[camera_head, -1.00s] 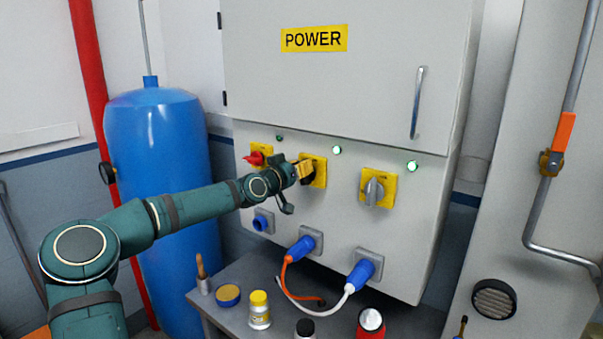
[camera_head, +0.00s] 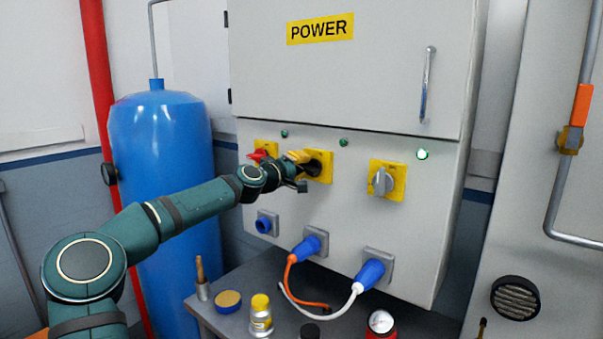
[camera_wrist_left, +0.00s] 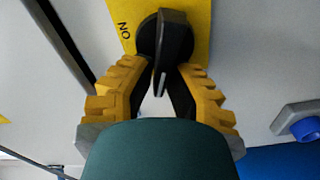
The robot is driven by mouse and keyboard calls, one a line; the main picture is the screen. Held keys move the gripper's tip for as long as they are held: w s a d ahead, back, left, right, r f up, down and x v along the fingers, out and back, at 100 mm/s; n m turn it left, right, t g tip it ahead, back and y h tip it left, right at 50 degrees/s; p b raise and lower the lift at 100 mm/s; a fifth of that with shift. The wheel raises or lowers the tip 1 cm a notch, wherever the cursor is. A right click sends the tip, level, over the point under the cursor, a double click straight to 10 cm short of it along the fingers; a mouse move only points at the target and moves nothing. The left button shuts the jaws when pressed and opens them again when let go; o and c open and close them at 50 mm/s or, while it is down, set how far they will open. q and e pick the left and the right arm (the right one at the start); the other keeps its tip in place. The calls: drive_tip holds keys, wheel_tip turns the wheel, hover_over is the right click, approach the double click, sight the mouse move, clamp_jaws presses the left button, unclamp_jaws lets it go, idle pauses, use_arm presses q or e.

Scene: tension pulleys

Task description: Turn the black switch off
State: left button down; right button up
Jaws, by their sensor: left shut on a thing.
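The black switch (camera_head: 315,170) sits on a yellow plate (camera_head: 325,178) on the grey cabinet, between the red switch and the grey switch. My left gripper (camera_head: 303,165) is at the black switch and partly covers it. In the left wrist view the black switch (camera_wrist_left: 172,38) has a ridge handle that stands near upright in the picture, with the "ON" mark to the left of the knob. The yellow-padded fingers of my left gripper (camera_wrist_left: 163,82) are shut on the handle from both sides. My right gripper is not in view.
A red switch (camera_head: 259,155) is close to the left, behind my wrist. A grey switch (camera_head: 382,181) is to the right, under a lit lamp (camera_head: 422,154). The lamp (camera_head: 344,142) above the black switch is dark. Blue plugs and a cluttered small table are below.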

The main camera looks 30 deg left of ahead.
use_arm(q)
drive_tip(key=n+b, duration=0.1)
drive_tip(key=n, duration=0.1)
drive_tip(key=shift+f+n+b, duration=0.25)
drive_tip(key=shift+n+b, duration=0.15)
drive_tip(key=shift+f+n+b, duration=0.1)
drive_tip(key=shift+n+b, duration=0.2)
drive_tip(key=shift+n, duration=0.2)
drive_tip(key=c, duration=0.9)
unclamp_jaws()
drive_tip(key=shift+w, duration=0.1)
drive_tip(key=shift+a+f, duration=0.1)
drive_tip(key=s, duration=1.2)
drive_tip(key=shift+a, duration=0.4)
